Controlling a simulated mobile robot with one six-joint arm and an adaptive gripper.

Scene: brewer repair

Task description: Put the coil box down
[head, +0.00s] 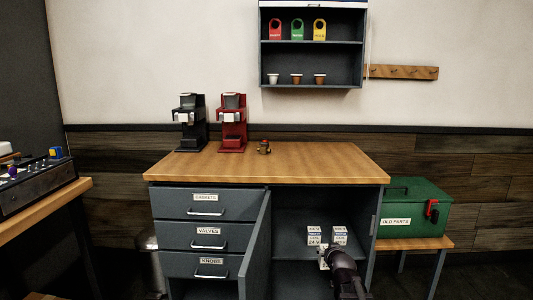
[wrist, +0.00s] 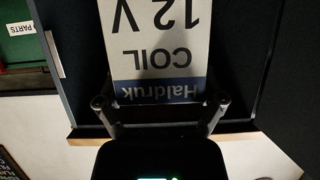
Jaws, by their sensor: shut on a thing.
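A white coil box (wrist: 154,45) with a blue band reads "Haldruk COIL 12 V", upside down in the wrist view. My gripper (wrist: 160,102) is shut on it, with one finger on each side. In the head view my gripper (head: 332,259) reaches into the open right compartment of the cabinet (head: 367,225). Whether the held box touches the shelf cannot be told.
The open cabinet door (head: 256,245) stands left of my arm, beside the drawers (head: 207,230). The wooden top (head: 310,160) carries two coffee machines and a small part. A green OLD PARTS box (head: 415,207) sits on a bench at right. Shelf room shows left of the boxes.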

